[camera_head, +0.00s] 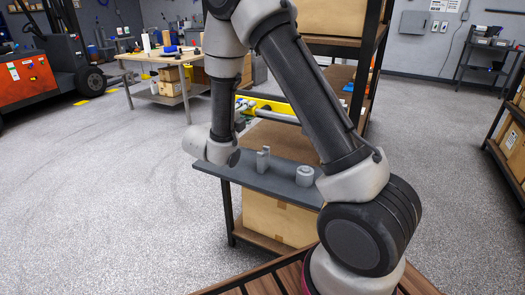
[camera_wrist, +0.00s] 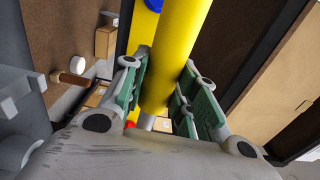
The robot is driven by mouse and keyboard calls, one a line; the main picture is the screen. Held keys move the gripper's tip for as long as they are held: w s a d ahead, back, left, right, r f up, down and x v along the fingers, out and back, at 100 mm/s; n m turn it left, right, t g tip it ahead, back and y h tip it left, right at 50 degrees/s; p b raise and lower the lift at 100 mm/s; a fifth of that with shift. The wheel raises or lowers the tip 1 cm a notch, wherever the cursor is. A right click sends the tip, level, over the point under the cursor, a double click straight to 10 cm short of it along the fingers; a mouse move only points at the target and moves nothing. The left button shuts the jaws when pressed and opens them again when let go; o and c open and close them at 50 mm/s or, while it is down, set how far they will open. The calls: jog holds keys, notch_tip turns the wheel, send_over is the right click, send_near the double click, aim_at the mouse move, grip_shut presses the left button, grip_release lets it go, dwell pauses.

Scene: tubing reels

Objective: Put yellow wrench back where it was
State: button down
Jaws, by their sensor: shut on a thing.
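My gripper (camera_wrist: 160,95) is shut on a thick, smooth yellow shaft, which I take to be the yellow wrench (camera_wrist: 178,45). The shaft passes between the green finger pads and runs up out of the wrist view. In the head view my arm hides the gripper, and I cannot tell the wrench apart there. A yellow piece (camera_head: 268,104) shows behind my arm, over the shelf unit.
A dark grey ledge (camera_head: 240,170) with a grey upright bracket (camera_head: 263,160) and a grey round part (camera_head: 305,175) fronts the shelf unit. Cardboard boxes (camera_head: 275,219) sit below. A workbench (camera_head: 150,56) stands back left, a forklift (camera_head: 40,75) far left. The left floor is clear.

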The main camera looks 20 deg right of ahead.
notch_tip(320, 180, down, 13)
dwell(0.4)
jog(key=shift+f, duration=0.6)
jog(key=c, duration=1.1)
grip_release()
